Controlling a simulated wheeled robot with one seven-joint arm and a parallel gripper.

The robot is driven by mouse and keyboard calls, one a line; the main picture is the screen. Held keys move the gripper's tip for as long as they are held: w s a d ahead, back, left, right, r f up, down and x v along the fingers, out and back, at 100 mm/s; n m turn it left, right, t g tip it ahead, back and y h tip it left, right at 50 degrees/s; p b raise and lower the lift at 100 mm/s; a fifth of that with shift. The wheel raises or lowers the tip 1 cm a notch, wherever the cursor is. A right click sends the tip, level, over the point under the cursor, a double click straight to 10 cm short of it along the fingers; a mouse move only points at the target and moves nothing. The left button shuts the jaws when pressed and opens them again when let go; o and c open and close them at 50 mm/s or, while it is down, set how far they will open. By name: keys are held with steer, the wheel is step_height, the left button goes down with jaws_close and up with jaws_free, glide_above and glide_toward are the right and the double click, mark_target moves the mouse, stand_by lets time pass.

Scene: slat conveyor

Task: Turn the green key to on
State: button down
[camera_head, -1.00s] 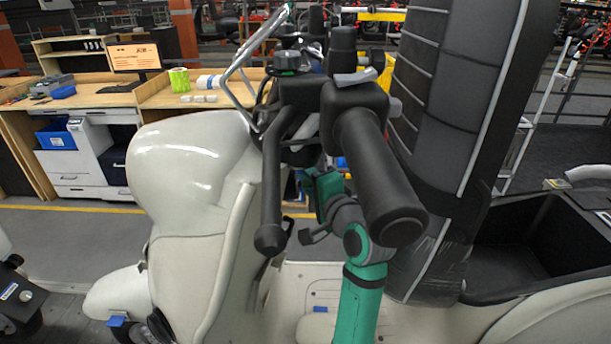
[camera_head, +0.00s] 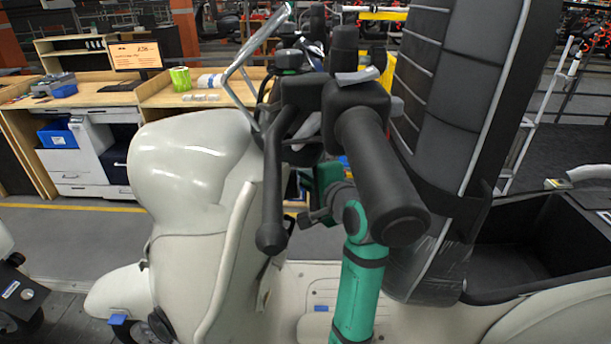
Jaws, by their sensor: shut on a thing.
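My gripper (camera_head: 306,218) is partly visible below the handlebar, at the inner side of the pale scooter's front shield (camera_head: 190,165). My green arm reaches up to it from below. Its dark fingers point left toward the shield, behind the black lever (camera_head: 270,195). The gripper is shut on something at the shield. The green key cannot be made out; the fingers, lever and handlebar hide that spot, so its angle cannot be told.
The thick black handlebar grip (camera_head: 375,175) hangs close above my wrist. The tall dark seat (camera_head: 445,110) stands to the right, with an open black box (camera_head: 530,240) beyond it. A wooden workbench (camera_head: 150,95) stands behind. The scooter's floorboard (camera_head: 290,290) is clear.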

steer(key=shift+s+d+f+m+g+h, duration=0.1)
steer(key=shift+f+m+g+h, duration=0.2)
steer(key=shift+g, duration=0.25)
steer(key=shift+s+f+m+g+h, duration=0.15)
steer(key=shift+m+g+h, duration=0.2)
steer(key=shift+g, duration=0.2)
steer(key=shift+w, duration=0.1)
steer(key=shift+s+f+m+g+h, duration=0.2)
steer(key=shift+m+g, duration=0.1)
steer(key=shift+g, duration=0.3)
steer(key=shift+s+f+m+g+h, duration=0.15)
steer(key=shift+m+g, duration=0.1)
steer(key=shift+g, duration=0.35)
steer(key=c, duration=1.8)
jaws_free()
steer(key=shift+d, duration=0.1)
